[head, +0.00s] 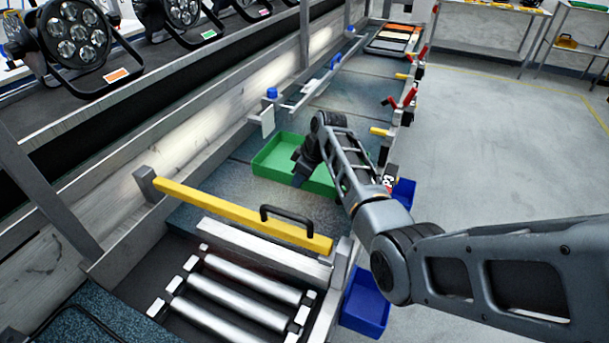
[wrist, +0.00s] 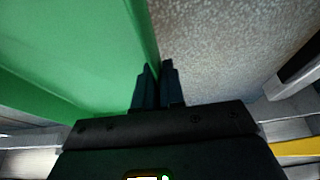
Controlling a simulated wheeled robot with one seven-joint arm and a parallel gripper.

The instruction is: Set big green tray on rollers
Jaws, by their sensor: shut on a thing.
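The big green tray (head: 272,160) lies on the grey-blue bench surface in the middle of the head view. It fills the left of the wrist view (wrist: 70,50). My gripper (head: 300,178) is at the tray's near side, partly hidden by my own arm. In the wrist view my gripper's two dark fingers (wrist: 158,82) are close together on the tray's green edge, shut on its wall. The silver rollers (head: 228,298) lie in a frame at the lower middle of the head view, nearer than the tray and apart from it.
A yellow bar (head: 235,214) with a black handle (head: 287,216) crosses between tray and rollers. Blue bins (head: 364,303) hang along the right side. A wooden rail with posts and black lamps (head: 75,35) stands at left. The floor at right is clear.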

